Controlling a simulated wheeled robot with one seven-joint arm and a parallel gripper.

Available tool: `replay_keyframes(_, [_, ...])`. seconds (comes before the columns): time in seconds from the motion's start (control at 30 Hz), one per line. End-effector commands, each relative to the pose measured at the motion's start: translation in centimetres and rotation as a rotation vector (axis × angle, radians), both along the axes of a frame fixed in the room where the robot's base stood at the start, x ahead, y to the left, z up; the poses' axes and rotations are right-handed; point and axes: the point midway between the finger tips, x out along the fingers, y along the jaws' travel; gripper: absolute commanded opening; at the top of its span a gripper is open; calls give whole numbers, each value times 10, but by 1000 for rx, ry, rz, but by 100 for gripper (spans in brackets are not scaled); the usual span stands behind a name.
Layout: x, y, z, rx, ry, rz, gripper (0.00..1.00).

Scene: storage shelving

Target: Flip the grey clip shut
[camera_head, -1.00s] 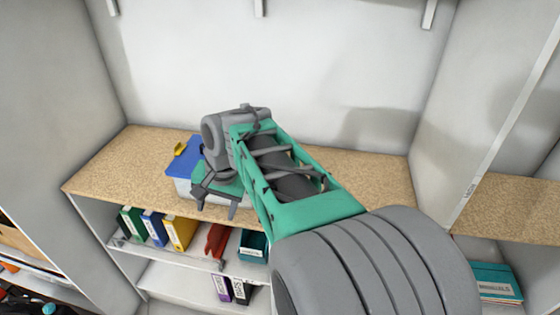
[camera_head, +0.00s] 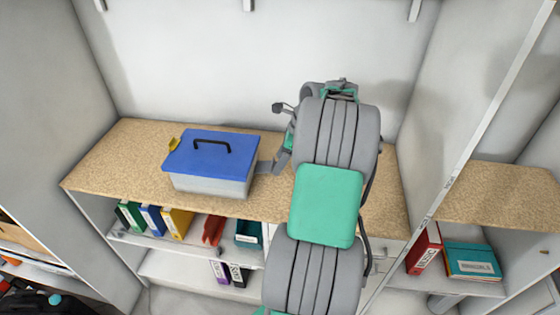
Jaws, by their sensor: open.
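A storage box with a blue lid (camera_head: 210,152) and a pale translucent body (camera_head: 208,184) stands on the wooden shelf top. The lid lies on the box and has a dark handle. A yellow clip (camera_head: 173,145) sticks up and outward at its left end. My gripper (camera_head: 272,164) is at the right end of the box, partly hidden behind my own arm. A flat grey piece there reaches to the box's side; I cannot tell whether it is a finger or the grey clip. My gripper is open, with nothing seen in it.
The shelf top (camera_head: 120,165) is clear left of the box. Binders (camera_head: 178,224) stand on the shelf below. A white partition wall (camera_head: 440,110) rises at the right, with a red binder (camera_head: 424,249) and teal manuals box (camera_head: 472,261) beyond it.

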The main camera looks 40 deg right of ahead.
Motion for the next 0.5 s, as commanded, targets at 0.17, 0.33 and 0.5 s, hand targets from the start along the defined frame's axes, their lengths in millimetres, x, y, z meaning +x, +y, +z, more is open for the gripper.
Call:
replay_keyframes(0.17, [1, 1, -3, -1, 0, 0, 58])
replay_keyframes(0.33, [1, 1, -3, -1, 1, 1, 52])
replay_keyframes(0.5, [1, 1, -3, -1, 1, 1, 39])
